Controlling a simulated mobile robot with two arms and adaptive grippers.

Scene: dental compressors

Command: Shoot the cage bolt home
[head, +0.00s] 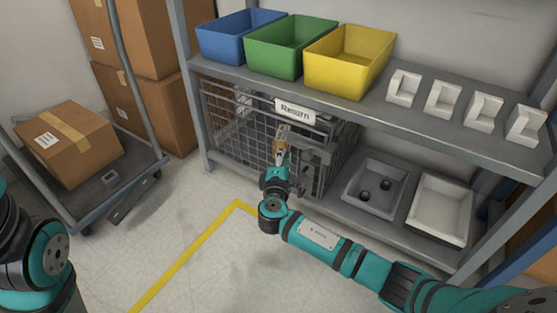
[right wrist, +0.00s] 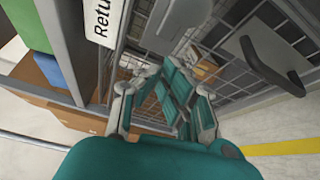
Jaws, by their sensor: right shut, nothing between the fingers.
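The wire cage (head: 235,125) stands under the shelf, its grey mesh front facing me. A white "Return" sign (head: 295,110) hangs above it and also shows in the right wrist view (right wrist: 103,22). My right gripper (head: 282,132) is at the cage front, just below the sign, shut and empty. In the right wrist view its fingers (right wrist: 176,72) are close to the mesh; whether they touch it I cannot tell. A grey plate with a dark handle (right wrist: 268,66) is on the mesh, right of the fingers. I cannot make out the bolt itself. My left gripper is out of view.
Blue (head: 240,36), green (head: 290,46) and yellow (head: 348,60) bins stand on the shelf, with several white holders (head: 442,98) to their right. A grey tray (head: 375,188) and a white tray (head: 441,208) sit lower right. A loaded cart (head: 75,190) stands left. The floor in front is clear.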

